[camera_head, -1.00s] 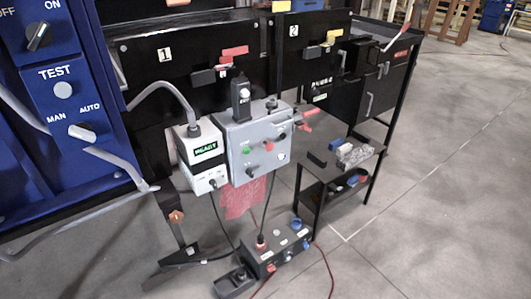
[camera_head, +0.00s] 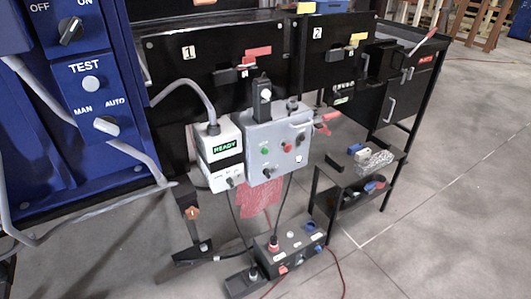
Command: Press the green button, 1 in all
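The green button (camera_head: 265,151) is a small round cap on the left part of the front of a grey control box (camera_head: 279,165). A red button (camera_head: 287,146) sits to its right on the same face, and black knobs are near it. Nothing touches or covers the green button. Neither of my grippers can be made out in this view.
A white unit reading READY (camera_head: 222,165) stands against the grey box's left side. A blue cabinet (camera_head: 130,85) fills the left. A black switch box (camera_head: 311,242) with cables lies on the floor. A low black shelf (camera_head: 342,178) stands right; open floor lies beyond.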

